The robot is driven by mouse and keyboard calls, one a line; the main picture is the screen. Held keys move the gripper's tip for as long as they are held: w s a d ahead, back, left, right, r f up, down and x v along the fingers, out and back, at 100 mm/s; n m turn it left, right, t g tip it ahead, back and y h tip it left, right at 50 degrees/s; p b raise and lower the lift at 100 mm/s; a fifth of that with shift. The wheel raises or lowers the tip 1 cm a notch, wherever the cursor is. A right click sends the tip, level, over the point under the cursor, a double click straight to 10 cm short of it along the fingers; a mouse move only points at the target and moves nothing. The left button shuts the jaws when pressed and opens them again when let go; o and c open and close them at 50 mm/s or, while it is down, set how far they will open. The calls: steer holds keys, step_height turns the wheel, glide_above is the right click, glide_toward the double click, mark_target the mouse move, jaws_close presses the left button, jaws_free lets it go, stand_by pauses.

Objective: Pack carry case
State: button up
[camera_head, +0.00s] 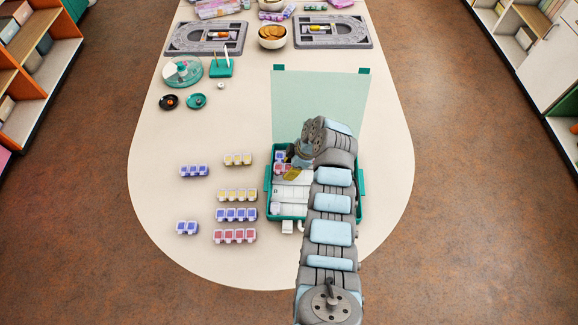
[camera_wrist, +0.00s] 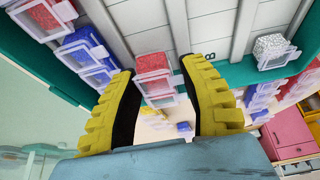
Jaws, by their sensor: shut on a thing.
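The teal carry case (camera_head: 268,203) stands open on the table, its pale green lid (camera_head: 318,100) raised at the back. My gripper (camera_head: 292,174) is over the case, partly hidden by my arm. In the wrist view, the yellow-padded fingers (camera_wrist: 156,78) are shut on a small clear box of red beads (camera_wrist: 153,70), beside white slotted compartments (camera_wrist: 208,30). Red bead boxes (camera_wrist: 42,16) and blue bead boxes (camera_wrist: 88,48) sit in the case at the left of that view. A box of whitish beads (camera_wrist: 273,48) sits at the right. Whether the held box touches the case floor cannot be told.
Left of the case lie groups of blue (camera_head: 236,214), yellow (camera_head: 237,195) and red boxes (camera_head: 235,236). Farther back are a round teal tray (camera_head: 182,71), small dark dishes (camera_head: 169,102), grey bead boards (camera_head: 207,38) and a bowl (camera_head: 272,41).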

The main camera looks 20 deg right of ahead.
steer(key=shift+f, duration=0.1)
steer(key=o, duration=1.2)
steer(key=shift+c, duration=0.2)
steer(key=shift+r+p, duration=0.95)
steer(key=shift+r, duration=2.8)
